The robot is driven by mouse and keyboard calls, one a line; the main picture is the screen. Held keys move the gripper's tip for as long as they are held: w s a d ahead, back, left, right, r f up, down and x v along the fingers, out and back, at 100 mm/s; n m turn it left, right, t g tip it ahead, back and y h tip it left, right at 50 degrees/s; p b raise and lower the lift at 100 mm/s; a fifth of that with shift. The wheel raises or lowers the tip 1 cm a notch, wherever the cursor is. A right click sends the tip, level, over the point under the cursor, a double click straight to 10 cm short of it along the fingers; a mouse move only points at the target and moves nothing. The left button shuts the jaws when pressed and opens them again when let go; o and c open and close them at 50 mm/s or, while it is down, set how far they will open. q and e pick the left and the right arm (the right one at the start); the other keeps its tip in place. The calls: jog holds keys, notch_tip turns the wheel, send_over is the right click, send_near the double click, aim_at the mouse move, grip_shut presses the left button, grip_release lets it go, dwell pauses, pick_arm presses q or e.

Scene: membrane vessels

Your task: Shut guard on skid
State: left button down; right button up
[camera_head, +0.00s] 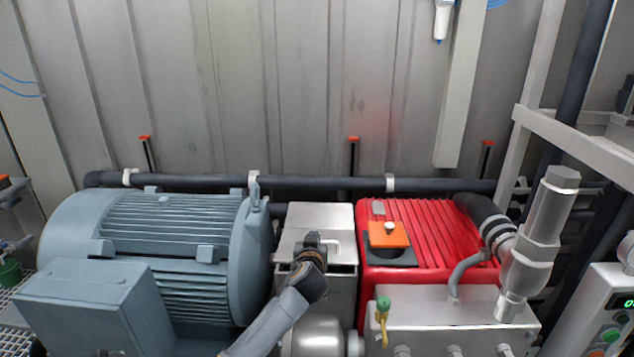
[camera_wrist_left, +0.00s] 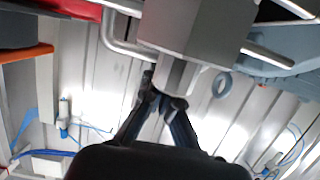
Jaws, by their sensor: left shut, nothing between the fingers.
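The guard looks to be the silver metal box cover (camera_head: 325,217) between the grey-blue motor and the red pump. A dark seam runs along its front edge above the lower box body. I cannot tell how far open it stands. My left gripper (camera_head: 312,240) is at the front middle of this cover, fingers shut and empty, and hides part of its top. In the left wrist view the shut fingertips (camera_wrist_left: 166,98) are close to a grey metal block (camera_wrist_left: 195,25); I cannot tell whether they touch it. My right gripper is not in view.
The motor (camera_head: 170,235) stands left of the cover and the red pump (camera_head: 430,220) right of it. A silver manifold block (camera_head: 450,310) with valves stands in front of the pump. A dark pipe (camera_head: 320,184) runs behind. A control box (camera_head: 605,300) is at the right edge.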

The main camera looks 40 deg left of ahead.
pick_arm(q)
jog(key=shift+s+d+f+b, duration=0.15)
jog(key=shift+s+f+b, duration=0.05)
jog(key=shift+f, duration=0.25)
jog(key=shift+s+d+f+b, duration=0.15)
jog(key=shift+f, duration=0.3)
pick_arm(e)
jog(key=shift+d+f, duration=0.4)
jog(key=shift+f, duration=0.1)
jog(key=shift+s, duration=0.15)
pick_arm(q)
jog(key=v, duration=1.2)
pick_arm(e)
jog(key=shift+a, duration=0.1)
pick_arm(q)
jog(key=shift+s+d+f, duration=0.1)
jog(key=shift+f, duration=0.05)
